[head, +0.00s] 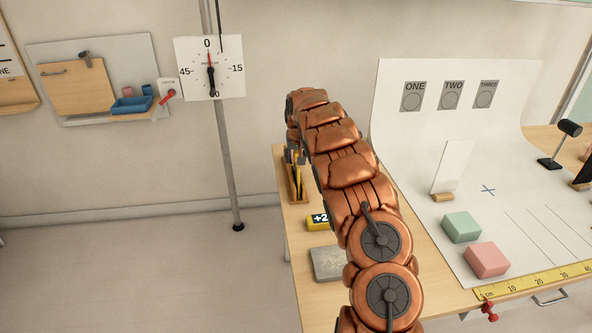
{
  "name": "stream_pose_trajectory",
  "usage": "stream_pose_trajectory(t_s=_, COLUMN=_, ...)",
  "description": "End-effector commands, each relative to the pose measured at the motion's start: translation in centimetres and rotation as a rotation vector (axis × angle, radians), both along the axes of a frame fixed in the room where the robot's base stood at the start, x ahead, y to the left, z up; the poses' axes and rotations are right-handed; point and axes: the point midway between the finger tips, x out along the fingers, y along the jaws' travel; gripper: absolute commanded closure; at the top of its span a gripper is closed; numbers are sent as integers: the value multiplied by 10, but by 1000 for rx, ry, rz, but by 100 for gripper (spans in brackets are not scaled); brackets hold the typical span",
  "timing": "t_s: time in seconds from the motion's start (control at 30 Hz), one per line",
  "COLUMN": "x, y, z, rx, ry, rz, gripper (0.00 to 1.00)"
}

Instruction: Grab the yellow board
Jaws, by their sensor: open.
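A thin, upright yellow board (298,176) with dark parts stands in a narrow wooden holder (304,199) near the left edge of the table. My copper arm hides much of this area from the right. My gripper (295,157) is at the far end of the arm, just above the board and holder. Only small dark parts of it show, and it is open. Whether its fingers are around or beside the board I cannot tell.
A yellow and black block marked "+2" (318,221) and a grey slab (326,264) lie left of my arm. Green (461,227) and pink (487,259) blocks sit on the white sheet (440,262). A yellow ruler (530,282) lines the front edge. A dial (209,68) hangs behind.

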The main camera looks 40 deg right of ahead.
Motion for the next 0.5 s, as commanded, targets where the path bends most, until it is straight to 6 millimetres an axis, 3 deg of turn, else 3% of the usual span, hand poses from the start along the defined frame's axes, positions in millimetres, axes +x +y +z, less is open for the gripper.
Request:
stream_pose_trajectory(t_s=0.13, x=0, y=0, z=0, rx=0, ry=-1, rz=0, gripper=54)
stream_pose_trajectory(t_s=0.5, x=0, y=0, z=1, rx=0, ry=-1, rz=0, gripper=93)
